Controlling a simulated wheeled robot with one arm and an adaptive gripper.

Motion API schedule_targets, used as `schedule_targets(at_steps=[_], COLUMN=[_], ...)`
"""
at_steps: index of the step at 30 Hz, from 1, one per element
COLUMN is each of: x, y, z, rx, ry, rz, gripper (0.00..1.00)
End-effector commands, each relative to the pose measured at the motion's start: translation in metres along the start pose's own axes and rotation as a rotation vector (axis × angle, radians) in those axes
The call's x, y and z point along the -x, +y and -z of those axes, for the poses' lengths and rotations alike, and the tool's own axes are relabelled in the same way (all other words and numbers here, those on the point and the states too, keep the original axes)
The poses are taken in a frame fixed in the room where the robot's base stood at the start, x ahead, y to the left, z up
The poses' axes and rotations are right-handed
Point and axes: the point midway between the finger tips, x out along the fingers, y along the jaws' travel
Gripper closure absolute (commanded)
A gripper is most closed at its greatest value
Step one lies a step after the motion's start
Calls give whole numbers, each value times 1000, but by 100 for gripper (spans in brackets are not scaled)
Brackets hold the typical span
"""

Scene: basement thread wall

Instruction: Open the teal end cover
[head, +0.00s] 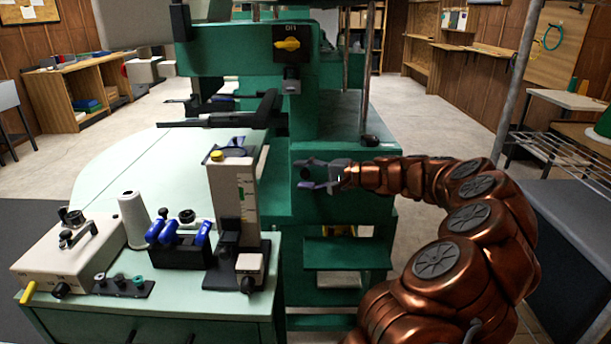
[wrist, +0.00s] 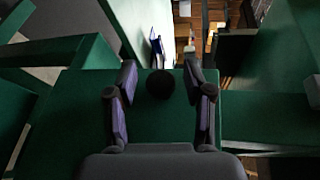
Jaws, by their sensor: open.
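The teal end cover (head: 345,207) is a flat green panel on the end of the machine, and appears closed. It fills the middle of the wrist view (wrist: 160,122). A round black knob (wrist: 160,84) stands on it; in the head view the knob (head: 305,172) shows between my fingers. My gripper (head: 304,174) reaches in from the right, in front of the cover. In the wrist view my gripper (wrist: 160,77) is open, one finger on each side of the knob, with gaps on both sides. I cannot tell how deep the fingertips reach around it.
A pale green worktop (head: 120,265) at front left carries a white thread cone (head: 133,220), blue-handled tools (head: 178,232) and a tall beige box (head: 233,195). A yellow switch (head: 288,44) sits above on the machine. A grey bench (head: 570,235) stands right. Floor beyond is clear.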

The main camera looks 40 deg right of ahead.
Motion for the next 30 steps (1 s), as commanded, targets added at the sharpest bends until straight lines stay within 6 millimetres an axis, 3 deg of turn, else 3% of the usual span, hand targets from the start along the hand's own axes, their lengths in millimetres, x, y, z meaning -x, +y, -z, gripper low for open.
schedule_targets(at_steps=[3,18,30], x=[0,0,0], y=[0,0,1], z=[0,0,0], rx=[0,0,0], ry=[0,-1,-1], rz=[0,0,-1], gripper=[48,100,100])
